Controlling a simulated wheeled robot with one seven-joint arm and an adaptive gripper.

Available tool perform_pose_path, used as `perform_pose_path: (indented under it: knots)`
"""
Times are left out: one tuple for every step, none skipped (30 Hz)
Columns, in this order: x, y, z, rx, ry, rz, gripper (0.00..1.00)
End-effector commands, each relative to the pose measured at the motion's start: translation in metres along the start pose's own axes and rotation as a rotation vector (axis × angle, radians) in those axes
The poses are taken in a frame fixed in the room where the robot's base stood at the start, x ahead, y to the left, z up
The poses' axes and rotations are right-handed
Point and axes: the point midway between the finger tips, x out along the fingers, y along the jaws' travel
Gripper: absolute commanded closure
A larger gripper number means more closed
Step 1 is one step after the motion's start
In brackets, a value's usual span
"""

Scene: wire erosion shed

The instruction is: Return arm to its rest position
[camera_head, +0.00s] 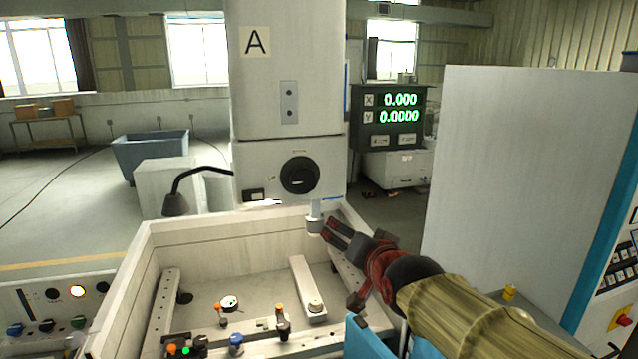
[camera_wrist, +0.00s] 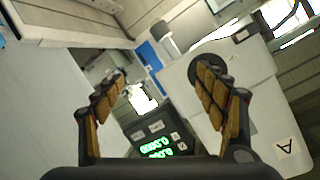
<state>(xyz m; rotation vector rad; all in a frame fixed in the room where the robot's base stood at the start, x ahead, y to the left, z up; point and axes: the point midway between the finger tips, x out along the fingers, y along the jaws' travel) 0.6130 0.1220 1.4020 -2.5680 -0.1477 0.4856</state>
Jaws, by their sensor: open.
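My gripper (camera_head: 335,231) is at the end of my arm, which reaches in from the lower right in the head view. It is open and empty, over the right side of the machine's tank (camera_head: 190,225), close to the white cylindrical nozzle (camera_head: 314,222) under the machine head. I cannot tell whether it touches the nozzle. In the wrist view my gripper (camera_wrist: 165,100) shows two padded fingers spread wide, with nothing between them. The machine head (camera_head: 287,160), marked A, stands upright behind the tank; it appears tilted in the wrist view (camera_wrist: 245,105).
A readout (camera_head: 391,115) with green digits hangs right of the head. A tall grey cabinet (camera_head: 525,170) stands to the right. A bent black lamp (camera_head: 176,203) is at the tank's left. Small fittings and a white bar (camera_head: 304,280) are inside the tank.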

Motion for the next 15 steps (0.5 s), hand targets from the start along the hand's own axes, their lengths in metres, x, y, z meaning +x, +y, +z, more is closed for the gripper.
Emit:
perform_pose_path:
  knots:
    - [-0.024, 0.023, 0.013, -0.042, -0.046, 0.051, 0.28]
    - [-0.037, 0.037, 0.022, -0.071, -0.08, 0.082, 0.28]
    - [-0.055, 0.054, 0.036, -0.108, -0.127, 0.119, 0.28]
    - [-0.068, 0.066, 0.047, -0.133, -0.163, 0.146, 0.28]
    - [-0.082, 0.078, 0.057, -0.158, -0.198, 0.17, 0.28]
    - [-0.1, 0.093, 0.071, -0.189, -0.245, 0.201, 0.28]
    - [-0.114, 0.104, 0.082, -0.212, -0.281, 0.222, 0.28]
    - [-0.127, 0.115, 0.094, -0.234, -0.318, 0.242, 0.28]
    - [-0.146, 0.128, 0.109, -0.261, -0.366, 0.267, 0.28]
    - [-0.159, 0.138, 0.12, -0.28, -0.402, 0.283, 0.28]
    - [-0.172, 0.146, 0.131, -0.297, -0.435, 0.298, 0.28]
    - [-0.188, 0.157, 0.145, -0.318, -0.48, 0.316, 0.28]
    - [-0.199, 0.164, 0.155, -0.332, -0.51, 0.326, 0.28]
    - [-0.21, 0.171, 0.165, -0.345, -0.54, 0.336, 0.28]
    - [-0.222, 0.178, 0.176, -0.36, -0.576, 0.346, 0.28]
